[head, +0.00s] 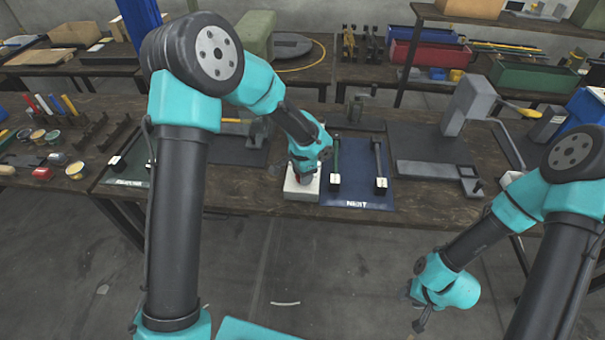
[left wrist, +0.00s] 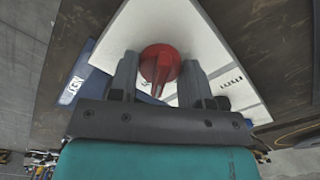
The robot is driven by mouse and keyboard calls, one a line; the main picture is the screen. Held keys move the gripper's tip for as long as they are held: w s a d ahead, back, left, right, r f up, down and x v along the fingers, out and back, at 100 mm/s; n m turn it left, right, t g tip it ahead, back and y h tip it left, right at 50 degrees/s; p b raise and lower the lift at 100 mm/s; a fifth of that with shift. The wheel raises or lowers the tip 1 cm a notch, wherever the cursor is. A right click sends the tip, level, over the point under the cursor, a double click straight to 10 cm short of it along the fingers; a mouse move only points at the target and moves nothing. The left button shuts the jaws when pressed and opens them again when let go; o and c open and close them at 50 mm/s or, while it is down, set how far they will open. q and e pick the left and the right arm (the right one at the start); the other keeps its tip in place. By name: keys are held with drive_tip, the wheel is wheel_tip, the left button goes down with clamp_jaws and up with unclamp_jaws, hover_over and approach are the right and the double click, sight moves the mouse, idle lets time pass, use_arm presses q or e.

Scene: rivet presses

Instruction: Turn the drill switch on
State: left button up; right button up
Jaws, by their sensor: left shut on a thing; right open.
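The drill switch is a white box (head: 300,192) near the front edge of the bench, and it also shows in the left wrist view (left wrist: 225,40). A round red knob (left wrist: 160,64) with a raised grip bar sits on its face. My left gripper (head: 304,174) is down at the box in the head view and largely hides the knob there. In the left wrist view my left gripper (left wrist: 160,80) has a finger on each side of the knob and is shut on it. My right gripper (head: 417,312) is open and empty, low in front of the bench.
A grey press (head: 468,105) stands farther right. Small pots (head: 75,170) and racks are at the left.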

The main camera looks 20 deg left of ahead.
use_arm(q)
drive_tip(key=shift+m, duration=1.2)
drive_tip(key=o, duration=0.9)
drive_tip(key=shift+r, duration=0.15)
wheel_tip(320, 180, up, 17)
drive_tip(key=shift+r, duration=0.1)
